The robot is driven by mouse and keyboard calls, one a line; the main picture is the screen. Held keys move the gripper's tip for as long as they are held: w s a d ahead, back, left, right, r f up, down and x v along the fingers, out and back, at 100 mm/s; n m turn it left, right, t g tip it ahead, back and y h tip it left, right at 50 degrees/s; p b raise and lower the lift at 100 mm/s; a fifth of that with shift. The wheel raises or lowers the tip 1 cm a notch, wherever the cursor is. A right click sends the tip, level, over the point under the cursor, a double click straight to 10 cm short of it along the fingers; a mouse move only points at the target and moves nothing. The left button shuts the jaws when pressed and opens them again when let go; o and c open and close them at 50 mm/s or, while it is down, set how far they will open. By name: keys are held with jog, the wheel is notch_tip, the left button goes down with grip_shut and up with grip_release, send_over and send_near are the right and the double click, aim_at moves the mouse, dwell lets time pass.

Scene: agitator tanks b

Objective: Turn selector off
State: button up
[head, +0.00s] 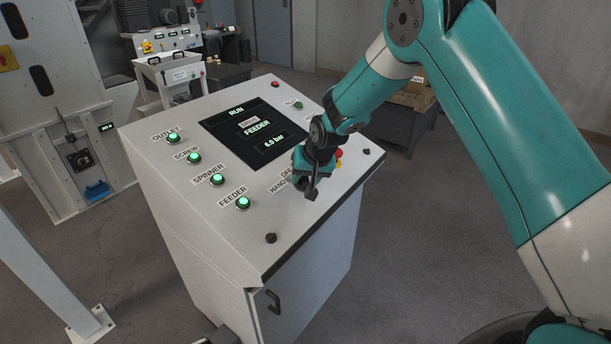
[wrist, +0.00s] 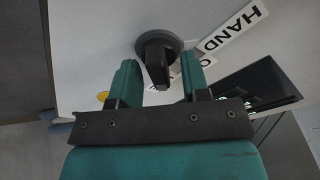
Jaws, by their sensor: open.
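The selector (wrist: 156,58) is a black knob with a raised grip bar on a round base, on the light panel of the console. In the wrist view it sits between and slightly beyond the fingertips of my gripper (wrist: 160,72). The fingers are open, one on each side, with a visible gap to the knob. A HAND label (wrist: 235,28) lies beside the selector; another label is partly hidden behind the knob and a finger. In the head view my gripper (head: 311,190) is over the front right of the console (head: 200,240) and hides the selector.
Lit green buttons labelled OUTLET (head: 173,138), SCREW (head: 194,158), SPINNER (head: 217,179) and FEEDER (head: 243,203) line the console's left side. A red and yellow control (head: 339,154) is close to my gripper's right.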

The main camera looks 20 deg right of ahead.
jog(key=c, duration=0.6)
jog(key=shift+o, duration=0.2)
jog(key=shift+n, duration=0.4)
jog(key=n+b, duration=0.1)
jog(key=n, duration=0.2)
jog(key=shift+n+y+b, duration=0.35)
jog(key=shift+n+y, duration=0.05)
jog(key=shift+a+n+y+b, duration=0.1)
jog(key=shift+n+y+b, duration=0.35)
jog(key=shift+n, duration=1.75)
jog(key=o, duration=0.6)
jog(key=shift+c, duration=0.2)
jog(key=shift+r, duration=0.1)
